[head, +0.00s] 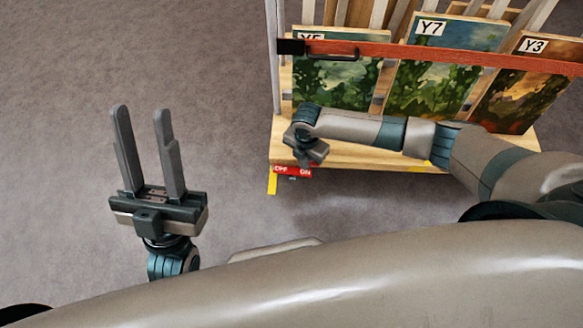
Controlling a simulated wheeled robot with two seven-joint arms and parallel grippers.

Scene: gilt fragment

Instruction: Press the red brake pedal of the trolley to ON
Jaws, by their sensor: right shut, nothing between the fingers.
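The trolley (395,155) is a wooden cart with upright slats, at the upper right. Its red brake pedal (292,172), lettered OFF and ON, sits low at the front left corner beside a yellow strip. My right gripper (312,158) points down just above the pedal, near its ON end. It is shut, and its fingertips are mostly hidden, so I cannot tell whether they touch the pedal. My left gripper (141,110) is open and empty over the floor, well left of the trolley.
The grey carpet (110,60) on the left is clear.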

